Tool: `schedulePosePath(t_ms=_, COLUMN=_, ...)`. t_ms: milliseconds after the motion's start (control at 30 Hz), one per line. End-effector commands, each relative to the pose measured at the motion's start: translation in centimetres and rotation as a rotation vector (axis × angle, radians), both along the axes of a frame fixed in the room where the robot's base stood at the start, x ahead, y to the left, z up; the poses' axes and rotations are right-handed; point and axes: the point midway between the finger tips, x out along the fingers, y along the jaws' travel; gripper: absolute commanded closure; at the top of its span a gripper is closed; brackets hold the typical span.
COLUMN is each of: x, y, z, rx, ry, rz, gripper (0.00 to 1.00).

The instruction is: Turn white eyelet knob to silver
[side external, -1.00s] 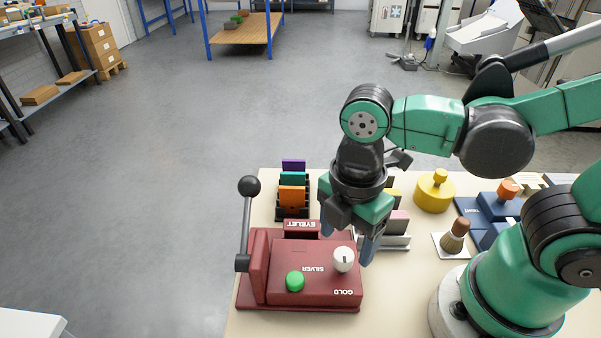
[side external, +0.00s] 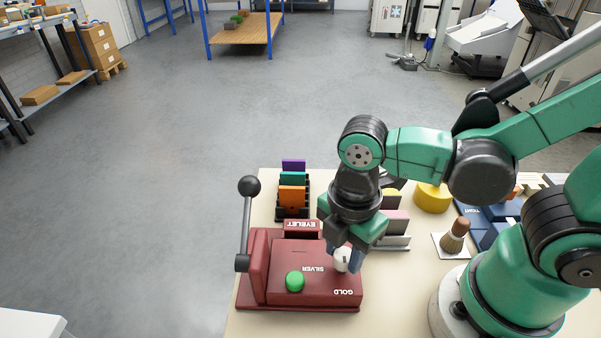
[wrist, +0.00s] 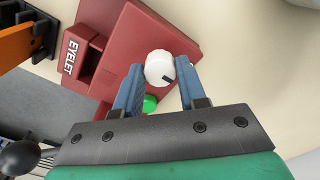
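The white eyelet knob (side external: 341,262) sits on top of the dark red eyelet press (side external: 285,260), beside the words SILVER and GOLD. In the wrist view the knob (wrist: 159,66) carries a short dark mark on its edge nearest my gripper. I cannot tell which word the mark points at. My gripper (side external: 343,258) is low over the press, pointing down. Its blue fingers (wrist: 160,76) stand on either side of the knob, open, with the knob between the tips. I cannot tell whether either finger touches it. The fingers partly hide the knob in the side view.
A green button (side external: 295,281) is left of the knob on the press. A lever with a black ball (side external: 249,187) rises at the press's left. Colored cards in a rack (side external: 292,195), a brush (side external: 455,235) and a yellow round thing (side external: 432,197) stand nearby.

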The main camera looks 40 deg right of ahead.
Motion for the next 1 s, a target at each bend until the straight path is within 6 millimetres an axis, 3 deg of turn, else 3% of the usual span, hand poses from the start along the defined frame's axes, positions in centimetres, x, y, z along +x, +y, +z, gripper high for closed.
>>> schedulePosePath(t_ms=467, x=-0.02, y=0.02, z=0.0, rx=0.0, ry=0.003, rz=-0.111, gripper=1.0)
schedulePosePath(t_ms=1000, x=-0.01, y=0.03, z=-0.02, rx=0.002, ry=0.002, rz=-0.592, gripper=1.0)
